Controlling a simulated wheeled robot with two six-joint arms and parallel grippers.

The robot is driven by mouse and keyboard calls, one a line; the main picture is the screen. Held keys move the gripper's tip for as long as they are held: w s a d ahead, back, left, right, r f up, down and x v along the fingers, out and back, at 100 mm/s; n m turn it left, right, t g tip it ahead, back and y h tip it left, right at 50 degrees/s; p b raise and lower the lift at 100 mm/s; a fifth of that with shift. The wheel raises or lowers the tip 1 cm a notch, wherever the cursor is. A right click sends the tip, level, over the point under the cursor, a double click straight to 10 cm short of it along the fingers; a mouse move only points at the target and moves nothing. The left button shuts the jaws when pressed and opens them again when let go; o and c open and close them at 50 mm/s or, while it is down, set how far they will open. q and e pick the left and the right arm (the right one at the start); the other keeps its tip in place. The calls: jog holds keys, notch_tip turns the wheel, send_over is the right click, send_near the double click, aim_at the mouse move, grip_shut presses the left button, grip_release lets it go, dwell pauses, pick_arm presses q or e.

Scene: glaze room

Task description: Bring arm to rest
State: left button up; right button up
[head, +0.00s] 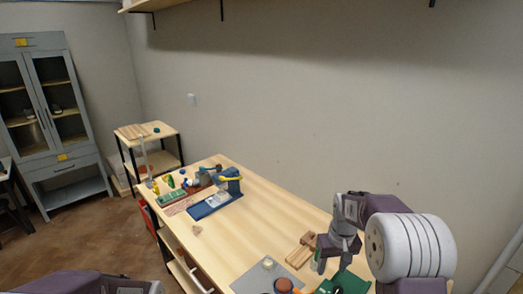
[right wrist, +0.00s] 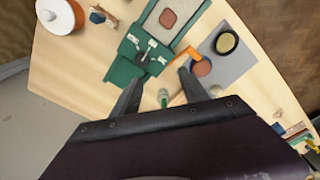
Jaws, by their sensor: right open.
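My right arm comes in from the right in the head view, with its gripper (head: 334,254) over the near right part of the wooden table (head: 255,228). In the right wrist view the two dark fingers of this gripper (right wrist: 160,90) stand wide apart. A small green-tipped thing (right wrist: 163,97) shows between them, below; I cannot tell its height, but nothing is gripped. A green stand (right wrist: 122,70) with a reddish-brown piece lies beyond the fingertips. Only a purple link of my left arm (head: 75,283) shows at the bottom left; its gripper is out of the picture.
A grey mat (right wrist: 232,66) with a dark round dish and an orange-brown disc lies beside the green stand. A white lidded jar (right wrist: 60,17) stands at the upper left. Wooden blocks (head: 300,252) lie near the gripper. A blue device (head: 215,199) stands farther back; the table's middle is clear.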

pick_arm(q)
notch_tip(320, 180, down, 5)
jog(key=b, duration=0.3)
jog(key=shift+a+r, duration=0.1)
pick_arm(e)
jog(key=s+a+f, duration=0.3)
jog(key=s, duration=0.6)
jog(key=s+a+f, duration=0.4)
jog(key=s, duration=0.5)
jog(key=shift+f, duration=0.25)
